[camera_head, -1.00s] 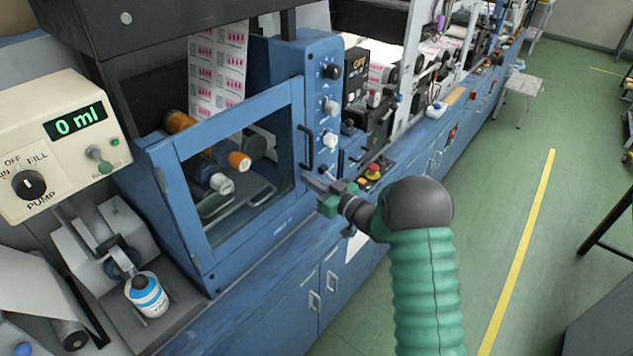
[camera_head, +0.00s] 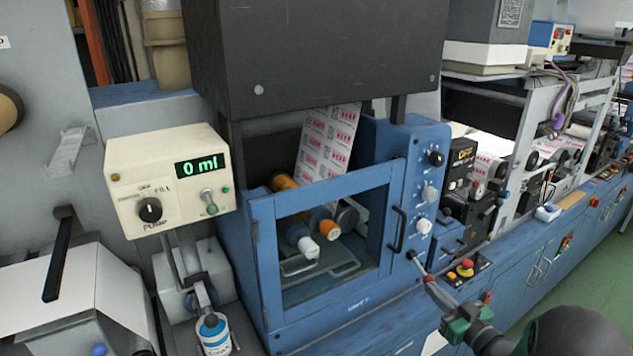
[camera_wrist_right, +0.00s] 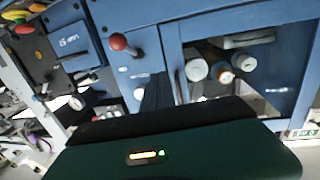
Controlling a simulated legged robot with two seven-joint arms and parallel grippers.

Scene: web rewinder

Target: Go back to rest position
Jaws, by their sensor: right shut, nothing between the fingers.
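My right gripper (camera_head: 440,300) is at the lower right of the head view, with its arm coming in from the bottom edge. It is shut and empty. Its tips point at the blue machine's front, close to a red-knobbed lever (camera_head: 428,279); whether they touch it I cannot tell. In the right wrist view the red knob (camera_wrist_right: 118,42) stands clear above the dark gripper body. My left gripper is not in view.
A blue-framed window door (camera_head: 262,262) with a black handle (camera_head: 397,228) is shut, with rollers behind it. A pump box (camera_head: 165,180) reading 0 ml and a blue-white bottle (camera_head: 213,335) stand left. A red stop button (camera_head: 466,264) is right of the lever.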

